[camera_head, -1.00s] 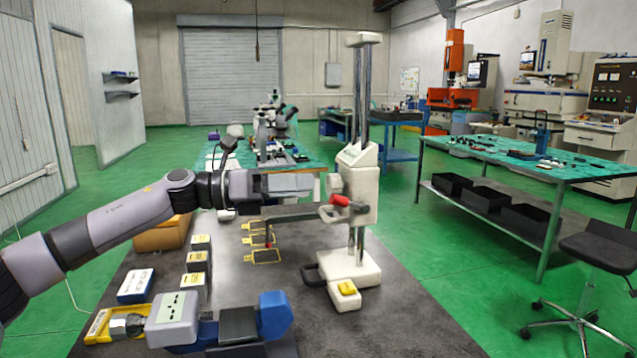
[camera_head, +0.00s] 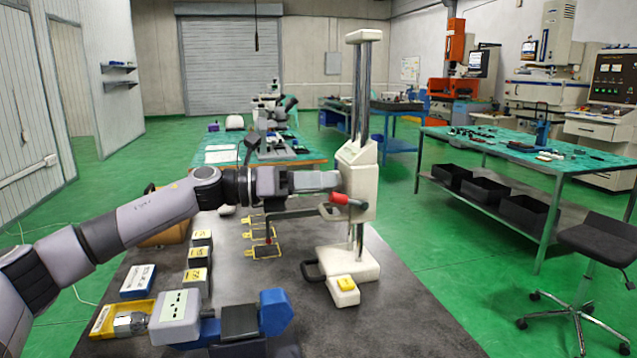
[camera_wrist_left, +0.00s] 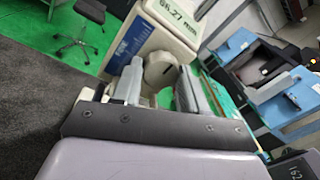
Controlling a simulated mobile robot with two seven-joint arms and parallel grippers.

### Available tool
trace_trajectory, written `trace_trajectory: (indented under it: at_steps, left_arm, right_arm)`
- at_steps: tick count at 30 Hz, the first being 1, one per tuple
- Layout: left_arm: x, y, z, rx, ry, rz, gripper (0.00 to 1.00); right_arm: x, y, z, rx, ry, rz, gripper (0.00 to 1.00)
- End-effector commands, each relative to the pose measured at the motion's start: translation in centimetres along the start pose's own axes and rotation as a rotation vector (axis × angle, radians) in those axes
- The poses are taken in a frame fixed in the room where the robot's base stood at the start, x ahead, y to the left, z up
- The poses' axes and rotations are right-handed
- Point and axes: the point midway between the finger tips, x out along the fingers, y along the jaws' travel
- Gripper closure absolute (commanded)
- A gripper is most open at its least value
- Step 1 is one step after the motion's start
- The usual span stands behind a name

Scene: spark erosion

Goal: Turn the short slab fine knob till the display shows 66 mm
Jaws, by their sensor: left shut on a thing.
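The pale round fine knob (camera_wrist_left: 161,70) sits below the display, between my left fingers. My left gripper (camera_head: 328,181) reaches the left side of the carriage. My right gripper is not in view.
A grey and blue instrument (camera_head: 240,321) sits at the front. The dark table (camera_head: 400,310) is clear right of the gauge. A stool (camera_head: 600,243) stands at the right.

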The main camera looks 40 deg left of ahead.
Motion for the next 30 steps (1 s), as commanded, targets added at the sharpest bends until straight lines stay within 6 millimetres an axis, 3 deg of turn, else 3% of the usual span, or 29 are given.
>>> trace_trajectory:
  at_steps: [12, 24, 25, 26, 27, 30]
  left_arm:
    - [0.0, 0.0, 0.0, -0.393, -0.041, -0.020, 0.87]
    - [0.0, 0.1, -0.1, -0.437, -0.047, -0.023, 0.87]
    - [0.0, 0.1, -0.1, -0.437, -0.047, -0.023, 0.47]
    - [0.0, 0.1, -0.1, -0.436, -0.047, -0.023, 0.37]
    - [0.0, 0.1, -0.1, -0.436, -0.047, -0.023, 0.31]
    - [0.0, 0.1, -0.1, -0.436, -0.047, -0.023, 0.31]
  right_arm:
    - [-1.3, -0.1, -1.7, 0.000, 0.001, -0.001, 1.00]
    - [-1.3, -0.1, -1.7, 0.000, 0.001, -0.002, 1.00]
    - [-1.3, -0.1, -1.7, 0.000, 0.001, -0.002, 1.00]
    - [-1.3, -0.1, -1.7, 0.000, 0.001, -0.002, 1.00]
    - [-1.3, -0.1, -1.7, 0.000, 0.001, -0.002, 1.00]
    - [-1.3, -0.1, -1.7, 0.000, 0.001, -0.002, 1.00]
